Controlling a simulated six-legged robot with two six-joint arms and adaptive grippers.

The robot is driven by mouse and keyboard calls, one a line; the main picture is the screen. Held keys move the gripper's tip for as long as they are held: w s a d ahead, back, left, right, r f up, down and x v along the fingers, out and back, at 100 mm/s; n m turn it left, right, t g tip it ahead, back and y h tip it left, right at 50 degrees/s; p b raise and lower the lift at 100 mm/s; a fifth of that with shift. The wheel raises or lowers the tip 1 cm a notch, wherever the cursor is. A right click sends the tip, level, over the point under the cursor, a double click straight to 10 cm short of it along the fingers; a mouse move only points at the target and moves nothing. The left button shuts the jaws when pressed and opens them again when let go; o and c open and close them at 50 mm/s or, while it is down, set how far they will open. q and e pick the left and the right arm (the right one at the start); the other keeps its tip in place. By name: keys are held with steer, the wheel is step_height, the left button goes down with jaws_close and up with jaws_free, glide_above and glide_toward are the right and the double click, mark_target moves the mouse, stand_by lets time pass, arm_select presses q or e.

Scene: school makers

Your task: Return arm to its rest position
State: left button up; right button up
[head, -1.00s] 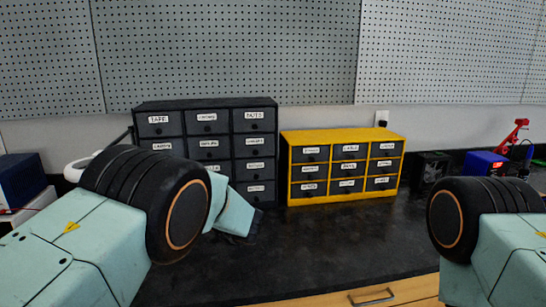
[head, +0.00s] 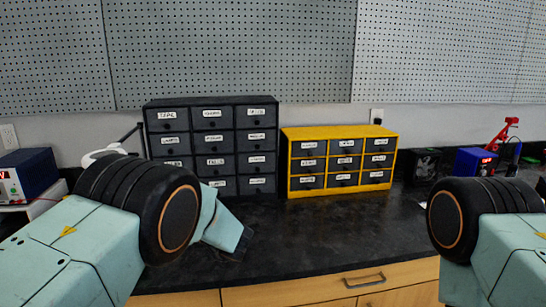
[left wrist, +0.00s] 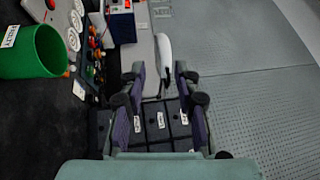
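My left arm (head: 90,240) comes in from the left in the head view, in front of the black drawer cabinet (head: 211,104). A white curved object (left wrist: 164,54) and the labelled dark drawers (left wrist: 157,122) show in the gap beyond the fingers. My right arm (head: 490,240) is at the right edge of the head view, and its gripper is out of sight.
A yellow drawer unit (head: 340,132) stands right of the black cabinet on the dark counter (head: 310,225). A blue power supply (head: 473,161) and a red device (head: 502,136) are farther right. A green bin (left wrist: 30,52) shows in the left wrist view. The counter's middle is clear.

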arm_select(q)
steer(key=s+a+f+m+t+h, duration=0.1)
steer(key=s+f+t+h, duration=0.2)
steer(key=f, duration=0.5)
steer(key=a+f+m+t+h, duration=0.2)
steer(key=f+h, duration=0.3)
steer(key=f, duration=0.4)
steer(key=s+d+f+n+g+h, duration=0.25)
steer(key=s+f+h, duration=0.25)
steer(key=s+f, duration=0.55)
steer(key=s+d+f+n+g+h, duration=0.1)
steer(key=s+d+f+g+h, duration=0.1)
steer(key=s, duration=0.8)
steer(key=s+d+f+n+g+h, duration=0.2)
steer(key=s+g, duration=0.2)
steer(key=s, duration=0.7)
steer(key=s+d+f+n+g+h+b, duration=0.1)
steer(key=s+d+f+n+g, duration=0.1)
steer(key=s, duration=0.9)
steer(key=shift+s+d+f+g+h, duration=0.2)
steer(key=shift+g+h, duration=0.2)
steer(key=shift+g, duration=0.45)
